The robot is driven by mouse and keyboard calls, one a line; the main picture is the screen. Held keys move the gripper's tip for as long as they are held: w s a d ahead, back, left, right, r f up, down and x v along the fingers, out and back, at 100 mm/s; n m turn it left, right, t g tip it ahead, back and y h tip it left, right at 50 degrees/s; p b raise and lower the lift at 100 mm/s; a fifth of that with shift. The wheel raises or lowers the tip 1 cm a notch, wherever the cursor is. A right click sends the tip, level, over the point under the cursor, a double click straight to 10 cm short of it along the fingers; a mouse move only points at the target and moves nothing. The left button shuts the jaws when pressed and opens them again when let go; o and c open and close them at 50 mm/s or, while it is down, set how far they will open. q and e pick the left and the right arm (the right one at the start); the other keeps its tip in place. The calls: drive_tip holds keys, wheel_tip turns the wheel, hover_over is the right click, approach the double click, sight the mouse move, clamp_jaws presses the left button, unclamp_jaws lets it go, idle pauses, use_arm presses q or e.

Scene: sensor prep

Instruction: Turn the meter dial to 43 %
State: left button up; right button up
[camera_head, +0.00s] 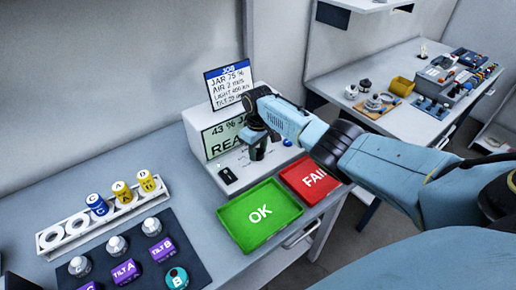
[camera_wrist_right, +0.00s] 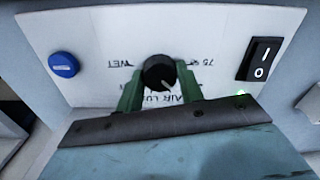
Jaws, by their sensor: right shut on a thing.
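The white meter (camera_head: 200,127) stands at the back of the bench, its screen partly hidden by my right arm; I can read "43 %" and "REA". Its dial, a round black knob with a light pointer mark (camera_wrist_right: 158,73), sits on the sloped panel, with labels around it including "WET" and "75 %". My right gripper (camera_head: 258,148) is over the panel. In the right wrist view its green fingers (camera_wrist_right: 159,88) are shut on the dial, one each side. The pointer mark faces the lower right in that view. My left gripper is not in view.
A black rocker switch (camera_wrist_right: 263,59), a green light and a blue button (camera_wrist_right: 63,64) are on the panel. A green OK tray (camera_head: 284,221) and red FAIL tray (camera_head: 333,198) lie in front. A job card (camera_head: 228,84) stands on the meter. A jar rack (camera_head: 82,236) is left.

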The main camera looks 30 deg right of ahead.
sight(258, 152)
drive_tip(key=shift+n, duration=1.3)
drive_tip(key=shift+r, duration=0.1)
drive_tip(key=o, duration=1)
wheel_tip(258, 152, up, 13)
drive_tip(key=p, duration=0.2)
drive_tip(key=shift+r, duration=0.15)
